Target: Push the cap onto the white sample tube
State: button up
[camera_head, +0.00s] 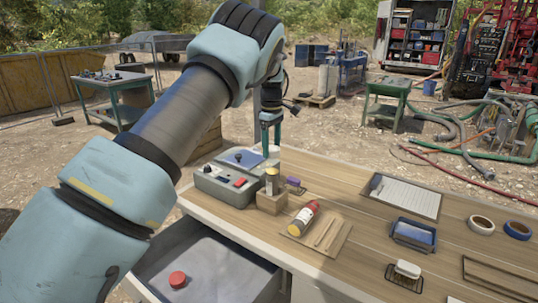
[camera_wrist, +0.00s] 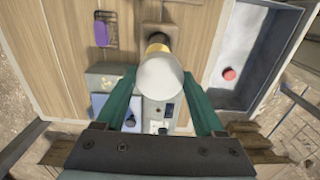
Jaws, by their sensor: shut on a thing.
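My gripper (camera_wrist: 160,78) has its teal fingers on either side of a white round cap (camera_wrist: 160,83), seen from above, and is shut on it. In the head view my gripper (camera_head: 271,150) points down above a wooden block (camera_head: 271,203). A sample tube (camera_head: 272,182) with a pale yellow part and a dark band stands upright in this block. In the wrist view the cap hides most of the tube, and a yellow and black part (camera_wrist: 157,45) shows beyond it. I cannot tell whether cap and tube touch.
A grey instrument box (camera_head: 228,183) with a red button stands left of the block. An open drawer (camera_head: 222,272) holds a red knob.

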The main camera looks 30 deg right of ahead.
jog(key=shift+d+r, duration=0.15)
jog(key=shift+d, duration=0.05)
send_over(272, 171)
jog(key=shift+d+f, duration=0.1)
jog(key=shift+f, duration=2.35)
jog(key=shift+f+b, duration=0.55)
jog(key=shift+f, duration=1)
dwell(1.2)
jog(key=o, duration=1.3)
jog(key=shift+r, duration=0.1)
jog(key=shift+r+p, duration=0.55)
jog(key=shift+r, duration=2.85)
